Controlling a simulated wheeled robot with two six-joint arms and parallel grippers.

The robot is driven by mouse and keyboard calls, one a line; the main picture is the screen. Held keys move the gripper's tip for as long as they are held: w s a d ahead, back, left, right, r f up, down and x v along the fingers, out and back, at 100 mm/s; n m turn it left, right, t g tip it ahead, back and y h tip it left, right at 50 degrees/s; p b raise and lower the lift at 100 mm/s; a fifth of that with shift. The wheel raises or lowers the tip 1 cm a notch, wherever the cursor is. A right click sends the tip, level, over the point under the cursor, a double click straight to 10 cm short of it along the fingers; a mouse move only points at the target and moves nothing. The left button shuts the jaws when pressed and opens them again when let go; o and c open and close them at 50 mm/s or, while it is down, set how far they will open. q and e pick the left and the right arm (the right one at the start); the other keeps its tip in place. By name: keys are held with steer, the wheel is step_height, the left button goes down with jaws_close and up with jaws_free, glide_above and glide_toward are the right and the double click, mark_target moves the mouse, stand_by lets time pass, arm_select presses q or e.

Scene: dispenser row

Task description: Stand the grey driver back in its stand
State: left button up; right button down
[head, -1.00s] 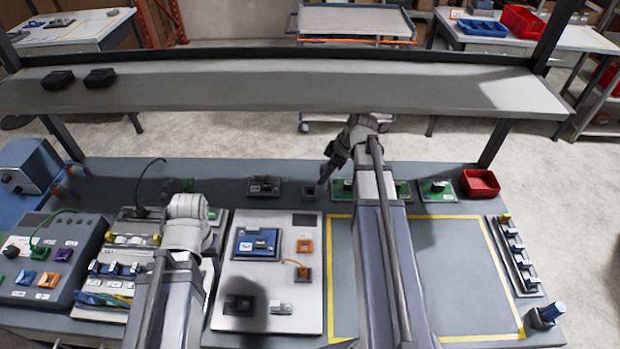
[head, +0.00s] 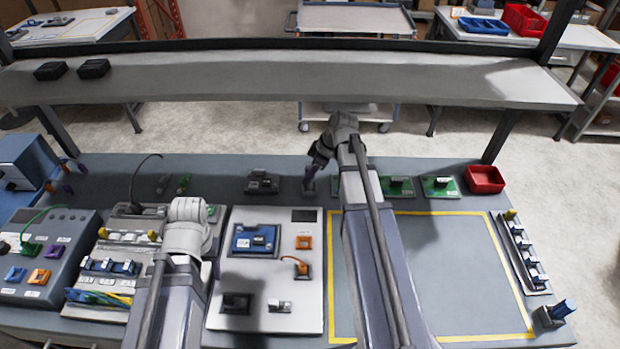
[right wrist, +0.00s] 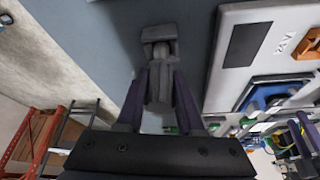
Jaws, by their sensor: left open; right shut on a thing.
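The grey driver (right wrist: 158,82) is between the purple-sided fingers of my right gripper (right wrist: 160,100), which is shut on it. Its far end is at a small grey stand (right wrist: 160,34); I cannot tell how deep it sits there. In the head view my right gripper (head: 312,178) is low over the back of the bench, right at the stand (head: 308,192), and the driver is mostly hidden by it. My left gripper (head: 184,242) is over the left-middle equipment, its open fingers largely hidden by its own wrist.
A dark block (head: 262,182) stands just left of the stand, and green boards (head: 438,187) lie to the right. A red bin (head: 484,179) is at the back right. A raised shelf (head: 300,82) spans behind. The yellow-outlined area (head: 450,270) is clear.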

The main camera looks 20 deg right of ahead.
arm_select(q)
steer(key=shift+r, duration=0.1)
arm_select(e)
steer(key=shift+r, duration=0.15)
arm_select(q)
steer(key=shift+f+b, duration=0.6)
steer(key=shift+f, duration=0.05)
arm_select(e)
steer(key=shift+f, duration=0.65)
steer(key=c, duration=0.5)
jaws_free()
steer(key=shift+c, duration=0.2)
arm_select(q)
steer(key=shift+r, duration=0.15)
arm_select(e)
steer(key=shift+r, duration=0.1)
steer(key=p+v, duration=0.4)
steer(key=shift+w+a+r+p, duration=0.1)
steer(key=shift+a+r+p, duration=0.1)
steer(key=shift+r+p, duration=0.1)
arm_select(q)
step_height(320, 180, up, 4)
steer(key=shift+f, duration=0.1)
arm_select(e)
steer(key=s+d, duration=0.8)
steer(key=d, duration=0.1)
steer(key=shift+f, duration=0.25)
